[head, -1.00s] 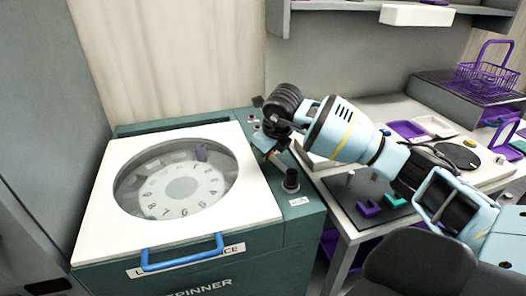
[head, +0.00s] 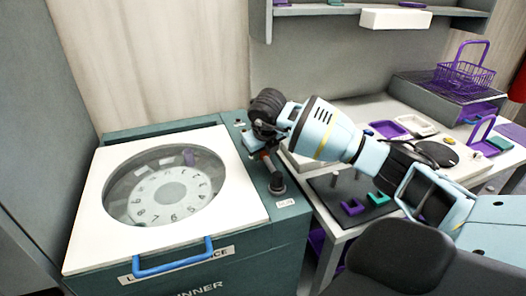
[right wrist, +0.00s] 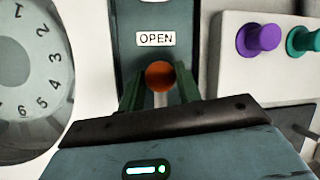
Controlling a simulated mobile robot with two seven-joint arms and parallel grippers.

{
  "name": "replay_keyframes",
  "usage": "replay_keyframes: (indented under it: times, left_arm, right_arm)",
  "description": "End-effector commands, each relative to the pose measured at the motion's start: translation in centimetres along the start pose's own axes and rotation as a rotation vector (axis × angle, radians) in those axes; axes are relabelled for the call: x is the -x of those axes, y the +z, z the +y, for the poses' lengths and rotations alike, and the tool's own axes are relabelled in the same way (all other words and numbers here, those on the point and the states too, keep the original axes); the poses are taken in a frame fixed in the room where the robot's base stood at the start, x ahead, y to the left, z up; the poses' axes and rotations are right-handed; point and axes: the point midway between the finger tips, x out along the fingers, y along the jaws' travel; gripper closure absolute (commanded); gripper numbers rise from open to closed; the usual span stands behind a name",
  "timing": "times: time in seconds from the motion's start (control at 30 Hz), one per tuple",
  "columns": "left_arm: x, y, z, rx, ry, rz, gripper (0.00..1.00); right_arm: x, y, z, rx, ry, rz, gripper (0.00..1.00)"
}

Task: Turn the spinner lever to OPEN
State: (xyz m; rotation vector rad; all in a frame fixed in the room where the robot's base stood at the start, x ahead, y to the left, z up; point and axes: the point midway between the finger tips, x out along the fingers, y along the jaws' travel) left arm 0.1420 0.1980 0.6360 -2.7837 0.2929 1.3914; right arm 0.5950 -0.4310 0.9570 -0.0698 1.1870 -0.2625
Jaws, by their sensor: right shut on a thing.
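The spinner (head: 250,235) is a dark green cabinet with a white lid and a round window. Its lever (head: 277,183) stands on the right side of the top, with a dark round pivot. My right gripper (head: 264,152) is at the lever's far end. In the right wrist view the lever's orange knob (right wrist: 160,75) sits between the green fingers of my right gripper (right wrist: 160,88), which is shut on it. The OPEN label (right wrist: 155,38) is just beyond the knob. The fingers partly hide the knob's sides. My left gripper is out of view.
The lid has a blue handle (head: 173,262) at the front. A numbered dial (head: 168,196) shows through the window. Right of the spinner, a white bench holds purple and teal parts, a dark mat (head: 330,190) and a purple basket (head: 464,72). A shelf (head: 300,10) hangs above.

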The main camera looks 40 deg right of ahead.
Motion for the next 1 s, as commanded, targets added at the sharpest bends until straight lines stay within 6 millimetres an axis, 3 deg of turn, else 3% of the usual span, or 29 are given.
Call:
replay_keyframes:
  times: [0.07, 0.1, 0.23, 0.6, 1.0]
  left_arm:
    - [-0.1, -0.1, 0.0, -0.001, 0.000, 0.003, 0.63]
    - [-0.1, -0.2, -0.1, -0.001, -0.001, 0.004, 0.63]
    - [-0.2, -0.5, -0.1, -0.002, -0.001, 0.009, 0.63]
    - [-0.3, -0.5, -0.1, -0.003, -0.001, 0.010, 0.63]
    - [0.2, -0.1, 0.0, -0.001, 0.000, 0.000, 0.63]
  right_arm:
    - [0.1, 0.1, -0.2, -0.005, -0.004, -0.001, 1.00]
    - [0.1, 0.1, -0.2, -0.005, -0.004, 0.000, 0.63]
    - [0.1, 0.1, -0.2, -0.004, -0.003, 0.000, 0.46]
    - [0.5, 0.1, -0.1, -0.001, -0.001, 0.000, 0.45]
    - [6.3, 0.1, -0.2, -0.002, -0.002, -0.002, 0.45]
